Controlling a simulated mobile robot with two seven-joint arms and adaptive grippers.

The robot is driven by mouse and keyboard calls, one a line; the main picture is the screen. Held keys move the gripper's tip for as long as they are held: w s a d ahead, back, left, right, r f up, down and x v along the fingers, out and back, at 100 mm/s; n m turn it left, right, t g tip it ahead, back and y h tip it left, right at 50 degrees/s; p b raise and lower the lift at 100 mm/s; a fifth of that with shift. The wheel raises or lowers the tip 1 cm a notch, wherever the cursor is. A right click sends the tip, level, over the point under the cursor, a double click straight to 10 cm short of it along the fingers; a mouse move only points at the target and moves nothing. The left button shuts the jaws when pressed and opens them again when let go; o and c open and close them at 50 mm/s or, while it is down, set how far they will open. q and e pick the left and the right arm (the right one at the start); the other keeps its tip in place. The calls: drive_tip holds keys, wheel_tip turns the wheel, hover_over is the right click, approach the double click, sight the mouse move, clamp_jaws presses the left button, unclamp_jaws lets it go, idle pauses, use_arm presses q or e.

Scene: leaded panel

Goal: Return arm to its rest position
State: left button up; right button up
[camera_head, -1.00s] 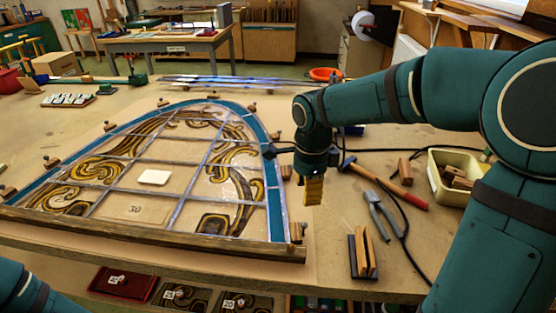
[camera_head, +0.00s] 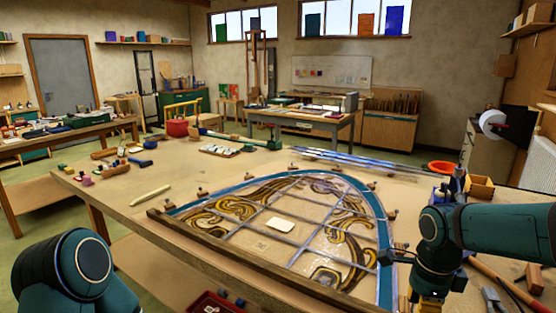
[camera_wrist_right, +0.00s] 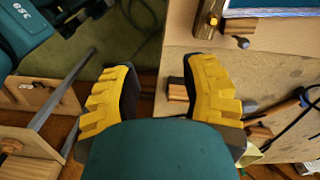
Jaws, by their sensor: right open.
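My right arm (camera_head: 505,228) comes in from the right in the head view, its wrist hanging beside the right edge of the leaded panel (camera_head: 385,262). My right gripper (camera_wrist_right: 160,85) shows in the right wrist view with its two yellow ridged fingers spread apart and nothing between them. Below it are the bench's edge and the floor. In the head view its fingers are mostly cut off at the bottom. Part of my left arm (camera_head: 70,270) shows at the lower left; its gripper is out of view.
The panel lies on the wooden workbench (camera_head: 130,182) with a dark wooden bar (camera_head: 240,262) along its front. Pliers (camera_head: 492,298), a hammer (camera_head: 510,285) and a wood block (camera_head: 535,277) lie at the right.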

drive_tip(key=a+f+n+y, duration=0.1)
drive_tip(key=a+f+n, duration=0.3)
drive_tip(key=f, duration=0.4)
drive_tip(key=a+f+n+y, duration=0.1)
drive_tip(key=a+f+n, duration=0.4)
drive_tip(key=f, duration=0.3)
drive_tip(key=s+a+f+n+y, duration=0.1)
drive_tip(key=s+a+f+n, duration=0.3)
drive_tip(key=f, duration=0.3)
drive_tip(key=s+a+f+n+t+y, duration=0.1)
drive_tip(key=s+a+f+n, duration=0.3)
drive_tip(key=s+f+n, duration=0.2)
wheel_tip(320, 180, down, 2)
drive_tip(key=shift+s+a+f+n, duration=0.1)
drive_tip(key=shift+s+a+n, duration=0.2)
drive_tip(key=shift+s+a, duration=0.05)
drive_tip(key=shift+d+t, duration=0.1)
drive_tip(key=shift+t, duration=0.2)
